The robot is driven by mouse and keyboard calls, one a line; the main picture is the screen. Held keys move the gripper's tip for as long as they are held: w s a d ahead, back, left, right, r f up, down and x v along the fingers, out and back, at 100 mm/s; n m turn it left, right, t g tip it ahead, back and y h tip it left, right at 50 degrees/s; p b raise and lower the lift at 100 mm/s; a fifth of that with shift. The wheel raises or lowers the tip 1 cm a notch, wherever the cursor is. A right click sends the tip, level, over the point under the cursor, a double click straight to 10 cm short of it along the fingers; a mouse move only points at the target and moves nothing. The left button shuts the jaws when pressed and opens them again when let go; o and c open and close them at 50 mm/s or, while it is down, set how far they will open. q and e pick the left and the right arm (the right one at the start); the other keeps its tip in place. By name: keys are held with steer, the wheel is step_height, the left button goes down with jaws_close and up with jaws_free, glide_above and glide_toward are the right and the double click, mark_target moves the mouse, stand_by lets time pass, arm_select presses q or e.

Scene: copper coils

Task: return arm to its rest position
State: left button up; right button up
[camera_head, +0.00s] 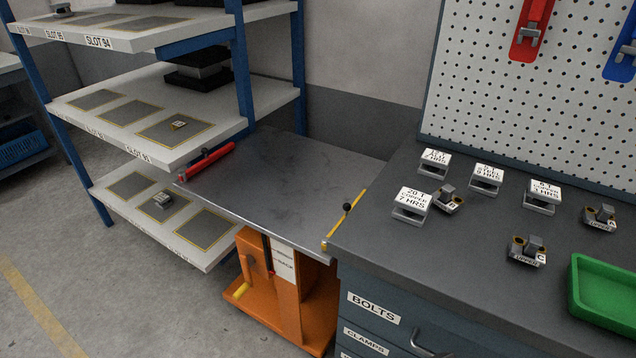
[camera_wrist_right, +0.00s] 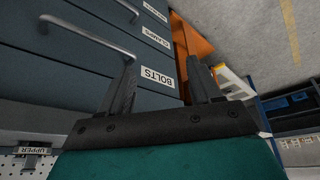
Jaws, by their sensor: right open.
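My right gripper (camera_wrist_right: 163,68) shows in the right wrist view with its two dark fingers apart and nothing between them. Past the fingers are the bench's drawer fronts, with the BOLTS label (camera_wrist_right: 157,77) close by in the picture. Neither gripper shows in the head view, and my left gripper is in no view. On the bench top stand small coil parts, among them one marked C (camera_head: 527,251), one marked A (camera_head: 599,218) and one marked B (camera_head: 447,200). Several white-topped signs stand among them, such as the 20 T copper sign (camera_head: 411,204).
The dark bench (camera_head: 380,250) has a green tray (camera_head: 603,297) at its right and a pegboard (camera_head: 540,90) behind. An orange lift cart (camera_head: 287,295) with a metal top (camera_head: 285,180) stands between bench and slotted shelf rack (camera_head: 150,110). Floor (camera_head: 120,285) is open at lower left.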

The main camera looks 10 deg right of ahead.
steer(key=w+a+f+t+y, duration=0.1)
steer(key=w+a+f+t, duration=0.1)
steer(key=w+f+t, duration=0.3)
steer(key=shift+a+f+n+t, duration=0.25)
steer(key=shift+f+t, duration=0.25)
steer(key=shift+f, duration=0.5)
